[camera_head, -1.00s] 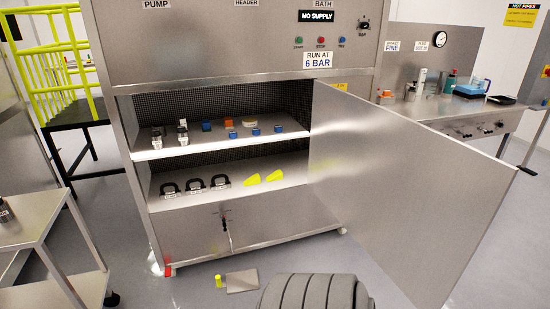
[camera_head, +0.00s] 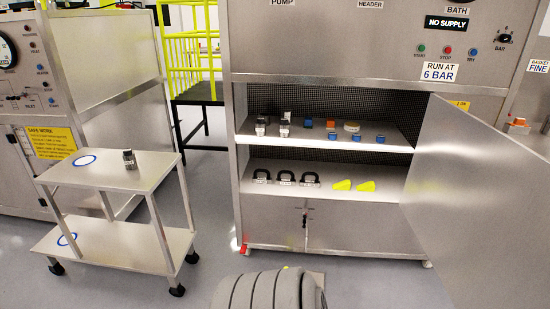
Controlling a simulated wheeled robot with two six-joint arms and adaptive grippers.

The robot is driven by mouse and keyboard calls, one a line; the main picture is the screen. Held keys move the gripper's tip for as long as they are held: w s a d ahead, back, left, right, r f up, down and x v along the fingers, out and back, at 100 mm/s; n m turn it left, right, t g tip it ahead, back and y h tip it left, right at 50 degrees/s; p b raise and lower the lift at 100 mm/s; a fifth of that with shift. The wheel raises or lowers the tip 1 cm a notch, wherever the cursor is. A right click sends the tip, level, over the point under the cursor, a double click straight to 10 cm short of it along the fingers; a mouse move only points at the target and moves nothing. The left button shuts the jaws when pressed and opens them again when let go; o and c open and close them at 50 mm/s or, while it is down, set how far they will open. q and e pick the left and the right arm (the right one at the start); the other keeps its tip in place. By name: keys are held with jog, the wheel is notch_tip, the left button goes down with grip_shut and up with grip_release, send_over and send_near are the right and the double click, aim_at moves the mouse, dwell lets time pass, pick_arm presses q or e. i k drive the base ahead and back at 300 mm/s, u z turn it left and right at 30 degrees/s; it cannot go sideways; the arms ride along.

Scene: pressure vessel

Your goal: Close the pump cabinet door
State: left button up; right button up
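The pump cabinet (camera_head: 330,50) stands right of the middle, with its control panel on top and two open shelves below. Its door (camera_head: 475,200) is swung wide open, hinged at the cabinet's right side and reaching out toward me. The door's free edge lies beyond the right of the picture. Neither of my grippers is in view, and nothing is seen touching the door.
On the shelves are padlocks (camera_head: 283,178), yellow wedge-like pieces (camera_head: 354,185) and small blue and orange items (camera_head: 331,125). A steel trolley (camera_head: 95,172) bearing a small dark bottle (camera_head: 130,159) stands at left. Grey floor lies between trolley and cabinet.

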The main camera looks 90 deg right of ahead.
aim_at(476, 198)
jog(key=k, duration=2.6)
jog(key=z, duration=1.5)
jog(key=k, duration=0.7)
jog(key=z, duration=0.2)
